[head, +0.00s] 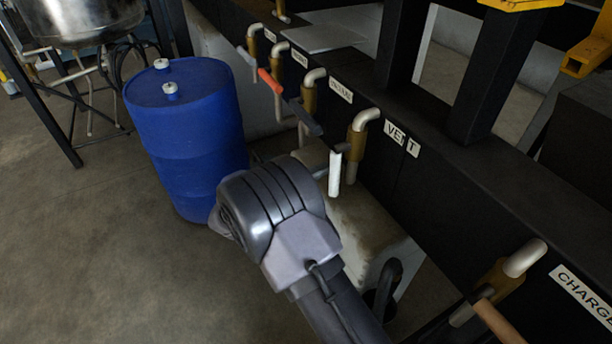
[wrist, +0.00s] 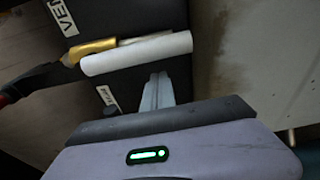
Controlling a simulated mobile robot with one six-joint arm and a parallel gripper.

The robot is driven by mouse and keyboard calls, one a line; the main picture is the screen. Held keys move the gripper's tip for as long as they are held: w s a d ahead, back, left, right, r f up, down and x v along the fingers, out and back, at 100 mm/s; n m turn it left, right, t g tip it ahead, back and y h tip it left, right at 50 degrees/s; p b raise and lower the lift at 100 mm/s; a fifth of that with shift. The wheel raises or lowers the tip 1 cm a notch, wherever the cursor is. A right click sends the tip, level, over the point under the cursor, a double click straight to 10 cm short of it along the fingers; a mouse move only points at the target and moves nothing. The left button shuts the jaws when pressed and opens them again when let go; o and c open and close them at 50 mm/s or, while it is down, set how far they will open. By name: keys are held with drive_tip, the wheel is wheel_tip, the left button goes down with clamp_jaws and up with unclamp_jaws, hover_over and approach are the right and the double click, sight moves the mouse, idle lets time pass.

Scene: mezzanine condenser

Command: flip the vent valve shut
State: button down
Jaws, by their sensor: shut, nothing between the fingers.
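The vent valve (head: 356,143) has a brass body under a white elbow pipe, beside the VENT label (head: 402,139). A white cylinder that looks like its handle grip (head: 335,174) hangs downward. In the wrist view the white grip (wrist: 137,53) lies across the picture in front of the brass body (wrist: 92,50), roughly parallel to the pipe. My gripper (wrist: 158,76) is shut and empty, its fingertips close below the grip in that picture. In the head view my wrist hides most of the fingers. I cannot tell whether they touch the grip.
Several similar valves line the dark beam, one with an orange handle (head: 270,80). A charge valve (head: 497,280) is at lower right. A blue drum (head: 190,135) stands left of my arm. A pale block (head: 370,230) lies below the beam. Open floor is at left.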

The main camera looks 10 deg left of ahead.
drive_tip(key=shift+s+d+r, duration=0.1)
drive_tip(key=shift+s+d, duration=0.1)
drive_tip(key=shift+s, duration=0.3)
drive_tip(key=shift+s+d, duration=0.2)
drive_tip(key=shift+s, duration=0.3)
